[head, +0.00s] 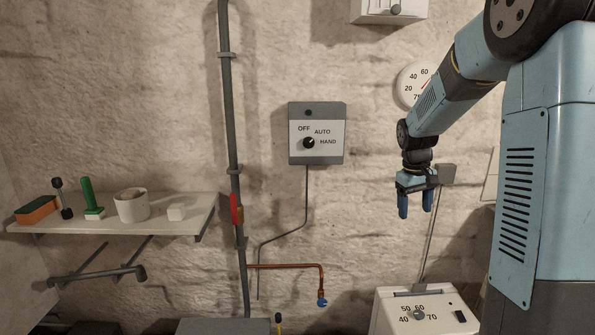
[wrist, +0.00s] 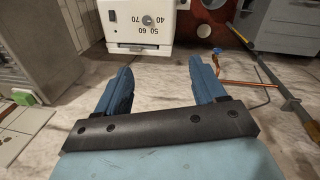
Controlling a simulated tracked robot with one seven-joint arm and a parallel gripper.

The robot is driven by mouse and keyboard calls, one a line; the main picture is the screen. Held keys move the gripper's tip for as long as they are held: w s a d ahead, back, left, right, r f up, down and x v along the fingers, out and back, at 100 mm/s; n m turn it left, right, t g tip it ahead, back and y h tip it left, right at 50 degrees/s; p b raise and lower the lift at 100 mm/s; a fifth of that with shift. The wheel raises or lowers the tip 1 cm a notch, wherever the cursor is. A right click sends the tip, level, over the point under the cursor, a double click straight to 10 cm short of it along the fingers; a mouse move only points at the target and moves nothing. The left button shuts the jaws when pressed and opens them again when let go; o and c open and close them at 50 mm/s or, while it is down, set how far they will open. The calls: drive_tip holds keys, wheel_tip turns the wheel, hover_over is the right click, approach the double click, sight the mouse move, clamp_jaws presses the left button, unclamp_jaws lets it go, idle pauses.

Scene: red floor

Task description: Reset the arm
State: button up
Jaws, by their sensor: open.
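My gripper (head: 416,203) hangs from my blue arm at the right of the head view, its fingers pointing down. Its two blue fingers are apart with nothing between them. In the wrist view my gripper (wrist: 163,80) shows the same open, empty fingers. It is in the air in front of the rough wall, above and apart from a white dial unit (head: 390,315).
A grey control box (head: 317,155) with a knob is on the wall left of my gripper. A shelf (head: 190,215) at the left holds a white pot (head: 132,207) and small items. A grey pipe (head: 232,120) and copper pipe (head: 285,266) run along the wall. A round gauge (head: 409,88) is behind my arm.

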drive_tip(key=s+a+r+m+t, duration=0.1)
drive_tip(key=s+a+r, duration=0.2)
drive_tip(key=s+r, duration=0.35)
drive_tip(key=s+a+r+t, duration=0.2)
drive_tip(key=s+r, duration=0.2)
drive_tip(key=s, duration=0.5)
drive_tip(key=s+a+m+t+y, duration=0.1)
drive_tip(key=s+a+t, duration=0.1)
drive_tip(key=s, duration=1.2)
drive_tip(key=shift+a+r+m+y, duration=0.3)
drive_tip(key=shift+a+r, duration=0.05)
drive_tip(key=shift+a, duration=0.5)
